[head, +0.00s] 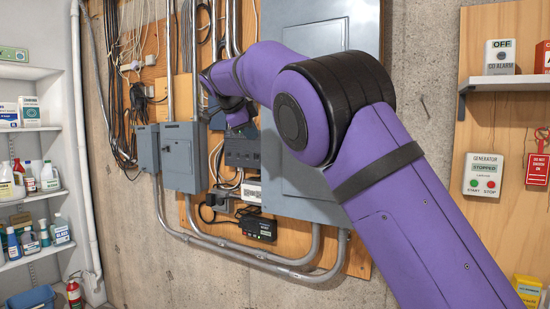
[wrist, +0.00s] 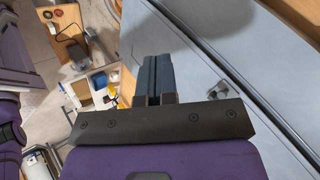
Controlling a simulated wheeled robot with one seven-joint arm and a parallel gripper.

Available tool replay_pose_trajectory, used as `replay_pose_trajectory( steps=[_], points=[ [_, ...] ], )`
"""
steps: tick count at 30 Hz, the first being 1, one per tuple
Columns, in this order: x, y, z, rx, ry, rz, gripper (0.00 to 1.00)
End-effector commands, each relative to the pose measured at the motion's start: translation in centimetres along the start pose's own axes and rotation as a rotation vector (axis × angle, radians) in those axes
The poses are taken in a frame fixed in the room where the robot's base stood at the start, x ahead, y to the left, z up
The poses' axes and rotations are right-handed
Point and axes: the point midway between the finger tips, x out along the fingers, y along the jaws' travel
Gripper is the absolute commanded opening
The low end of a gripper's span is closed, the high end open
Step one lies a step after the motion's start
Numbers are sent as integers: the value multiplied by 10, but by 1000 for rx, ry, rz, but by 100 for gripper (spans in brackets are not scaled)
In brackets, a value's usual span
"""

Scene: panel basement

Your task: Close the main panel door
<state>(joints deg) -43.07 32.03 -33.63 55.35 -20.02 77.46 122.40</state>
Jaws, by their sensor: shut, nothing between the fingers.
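The main panel (head: 305,205) is a large grey metal cabinet on the wall in the middle of the head view. My purple arm crosses in front and hides much of it. Its door face (head: 318,38) shows above the arm; I cannot tell how far the door stands open. In the wrist view a broad blue-grey metal surface (wrist: 250,50) with a long diagonal edge lies right of my fingers. A small latch-like part (wrist: 218,90) shows on it. My gripper (wrist: 154,82) is shut and empty, left of that surface; contact cannot be told. In the head view it is mostly hidden left of the panel.
Smaller grey boxes (head: 183,157), conduits (head: 245,255) and hanging cables (head: 120,110) crowd the board left of the panel. Shelves with bottles (head: 30,190) stand far left. A wooden board with a generator switch box (head: 483,174) and a shelf (head: 505,84) is at right.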

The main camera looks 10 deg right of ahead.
Motion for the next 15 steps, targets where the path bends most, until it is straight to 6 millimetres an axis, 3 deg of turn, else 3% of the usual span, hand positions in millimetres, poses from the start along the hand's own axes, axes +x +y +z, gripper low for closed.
replay_pose_trajectory(
  steps=[9,15],
  points=[
    [22,42,-23,328,-57,-105,0],
    [32,54,-36,429,-85,-122,0]
  ],
)
